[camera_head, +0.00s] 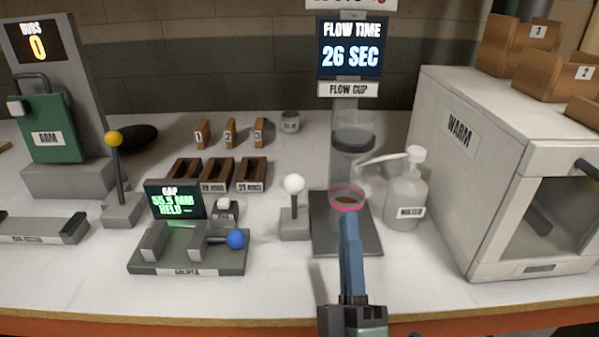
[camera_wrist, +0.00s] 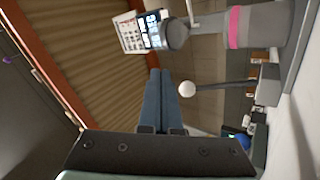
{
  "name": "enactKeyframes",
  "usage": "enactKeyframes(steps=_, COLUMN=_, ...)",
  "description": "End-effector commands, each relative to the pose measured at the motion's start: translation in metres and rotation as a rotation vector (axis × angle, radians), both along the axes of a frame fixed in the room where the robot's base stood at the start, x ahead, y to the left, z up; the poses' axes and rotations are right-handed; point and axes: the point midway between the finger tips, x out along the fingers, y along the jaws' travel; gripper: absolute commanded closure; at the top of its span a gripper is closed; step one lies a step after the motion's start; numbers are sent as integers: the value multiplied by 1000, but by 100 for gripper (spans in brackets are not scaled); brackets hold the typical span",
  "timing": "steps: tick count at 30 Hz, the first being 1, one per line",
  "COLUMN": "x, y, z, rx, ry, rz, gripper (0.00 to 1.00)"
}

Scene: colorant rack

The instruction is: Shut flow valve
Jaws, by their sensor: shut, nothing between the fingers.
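The flow cup stand (camera_head: 322,237) carries a dark cup (camera_head: 354,138) under a screen (camera_head: 350,47) reading "FLOW TIME 26 SEC". A clear beaker with a pink band (camera_head: 347,205) and brown contents stands on its base. A lever with a white ball (camera_head: 293,184) stands upright on a grey block just left of the stand; I take it as the flow valve. The ball also shows in the wrist view (camera_wrist: 187,89). My gripper (camera_head: 349,217) is shut and empty, in front of the beaker in the head view and right of the lever. I cannot tell whether it touches the beaker.
A water pump bottle (camera_head: 405,192) stands right of the stand, and a white WARM oven (camera_head: 505,175) fills the right. A gap gauge with a blue ball (camera_head: 236,238) sits left of the lever. A yellow-ball lever (camera_head: 113,138) is farther left. Bare bench lies in front.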

Motion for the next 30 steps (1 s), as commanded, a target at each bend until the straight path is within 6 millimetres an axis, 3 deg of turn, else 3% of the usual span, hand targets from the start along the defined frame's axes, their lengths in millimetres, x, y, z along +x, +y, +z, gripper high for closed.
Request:
enactKeyframes(steps=6, x=-30, y=17, z=-49, rx=-253, ry=107, rz=-21, gripper=100)
enactKeyframes(steps=12, x=-52, y=30, z=-78, rx=-366, ry=143, rz=-3, gripper=100)
enactKeyframes(steps=25, x=-56, y=33, z=-85, rx=-386, ry=146, rz=3, gripper=100)
enactKeyframes(steps=30, x=-45, y=35, z=-78, rx=-385, ry=142, rz=4, gripper=100)
